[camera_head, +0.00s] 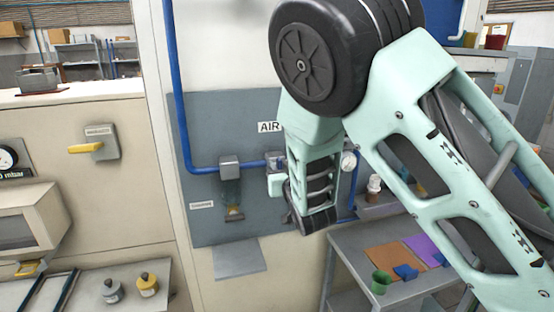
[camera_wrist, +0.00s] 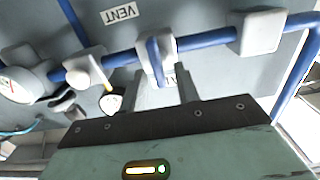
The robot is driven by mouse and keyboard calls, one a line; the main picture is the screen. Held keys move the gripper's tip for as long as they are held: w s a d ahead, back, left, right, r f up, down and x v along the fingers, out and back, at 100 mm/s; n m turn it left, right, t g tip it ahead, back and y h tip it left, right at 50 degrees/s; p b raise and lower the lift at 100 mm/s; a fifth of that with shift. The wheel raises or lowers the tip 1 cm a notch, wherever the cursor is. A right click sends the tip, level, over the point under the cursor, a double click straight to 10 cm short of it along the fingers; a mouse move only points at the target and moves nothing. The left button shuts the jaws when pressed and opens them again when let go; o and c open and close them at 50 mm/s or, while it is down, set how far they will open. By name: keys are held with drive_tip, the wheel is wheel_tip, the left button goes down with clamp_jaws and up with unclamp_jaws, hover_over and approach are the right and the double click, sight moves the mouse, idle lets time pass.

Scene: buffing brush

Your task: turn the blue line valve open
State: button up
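The blue line (camera_wrist: 210,38) runs across the wrist view along a grey panel. A pale valve body with a blue lever (camera_wrist: 154,58) sits on this line near the middle. My gripper (camera_wrist: 164,85) points at it from below, its two grey fingers apart. The lever's lower end lies in front of or between the fingertips; I cannot tell whether they touch it. In the head view the blue line (camera_head: 176,90) drops down the panel and turns right. There my arm hides the valve's surroundings and the fingertips.
A pale box (camera_wrist: 262,31) sits on the line to the right. A pale fitting with a yellow handle (camera_wrist: 108,90) and a gauge (camera_wrist: 22,84) are to the left. In the head view a yellow lever (camera_head: 86,148) is on the left wall, and a grey table (camera_head: 345,240) stands lower right.

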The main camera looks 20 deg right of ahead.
drive_tip(key=shift+w, duration=0.15)
clamp_jaws()
